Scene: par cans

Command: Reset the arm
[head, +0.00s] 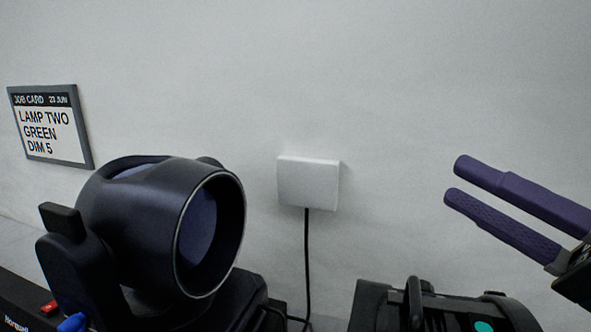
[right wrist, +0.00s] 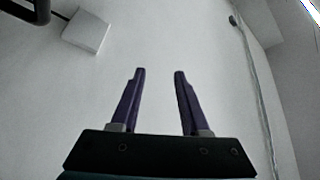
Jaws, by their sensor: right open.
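My right gripper (head: 453,181) comes in from the right edge of the head view. Its two purple fingers are apart with nothing between them. It is held up in front of the grey wall, above and to the right of a black case-like thing. In the right wrist view the same gripper (right wrist: 159,73) is open and empty, with plain wall beyond the fingertips. My left gripper is not in view.
A dark stage lamp (head: 145,235) stands at left. A job card (head: 50,126) on the wall reads "LAMP TWO GREEN DIM 5". A white wall box (head: 308,183) with a black cable (head: 307,260) is in the middle. A black housing (head: 450,312) sits below my gripper.

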